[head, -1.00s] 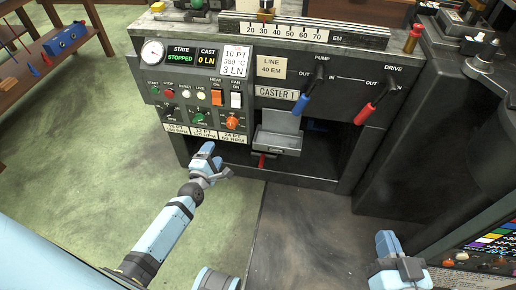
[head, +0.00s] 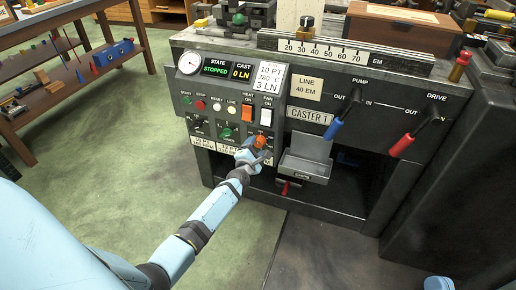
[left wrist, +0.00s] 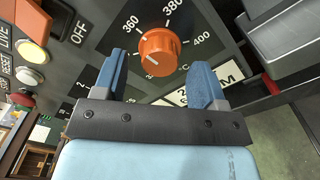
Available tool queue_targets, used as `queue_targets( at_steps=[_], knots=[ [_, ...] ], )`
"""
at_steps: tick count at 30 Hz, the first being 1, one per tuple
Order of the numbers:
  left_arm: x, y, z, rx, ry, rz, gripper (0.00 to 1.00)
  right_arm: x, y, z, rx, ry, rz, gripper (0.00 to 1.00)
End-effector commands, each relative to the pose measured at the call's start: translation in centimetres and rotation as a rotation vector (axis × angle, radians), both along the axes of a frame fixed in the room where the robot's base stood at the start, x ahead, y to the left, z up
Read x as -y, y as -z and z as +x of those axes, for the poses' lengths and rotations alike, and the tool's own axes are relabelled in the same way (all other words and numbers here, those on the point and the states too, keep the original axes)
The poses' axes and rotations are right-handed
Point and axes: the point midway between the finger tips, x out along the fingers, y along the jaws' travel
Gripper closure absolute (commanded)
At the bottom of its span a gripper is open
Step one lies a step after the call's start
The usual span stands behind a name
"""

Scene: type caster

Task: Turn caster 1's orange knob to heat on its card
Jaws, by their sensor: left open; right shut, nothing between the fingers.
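Caster 1's orange knob (head: 260,141) is on the lower front panel. In the left wrist view the orange knob (left wrist: 160,52) has a white mark toward its lower left, away from the visible numbers 360, 380 and 400. The card (head: 268,78) reads 10 PT, 380 °C, 3 LN. My left gripper (head: 250,152) is at the knob, partly covering it. In the left wrist view my open left gripper (left wrist: 158,60) has a finger on either side of the knob, with gaps showing. My right gripper (head: 439,284) just shows at the bottom edge, shut and empty.
The HEAT switch (head: 247,112) and FAN switch (head: 266,116) sit above the knob. A grey tray (head: 305,168) juts out to its right. The blue pump lever (head: 334,129) and red drive lever (head: 402,145) stand further right. Floor in front is clear.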

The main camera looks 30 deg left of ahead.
Motion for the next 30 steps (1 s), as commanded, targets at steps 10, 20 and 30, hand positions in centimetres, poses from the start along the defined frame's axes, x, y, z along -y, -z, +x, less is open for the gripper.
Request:
queue_targets(
  at_steps=[10, 20, 30],
  knots=[
    [-0.5, 0.0, 1.9, -0.001, 0.001, 0.000, 0.35, -0.1, 1.2, 0.1, -0.040, -0.008, -0.017, 1.00],
    [-0.5, 0.0, 1.9, 0.000, 0.000, 0.000, 0.72, 0.0, 1.1, 0.2, -0.037, -0.006, -0.019, 1.00],
    [-0.4, 0.0, 1.9, -0.005, 0.000, 0.021, 0.84, 0.0, 0.9, 0.1, -0.031, -0.005, -0.018, 1.00]
  ],
)
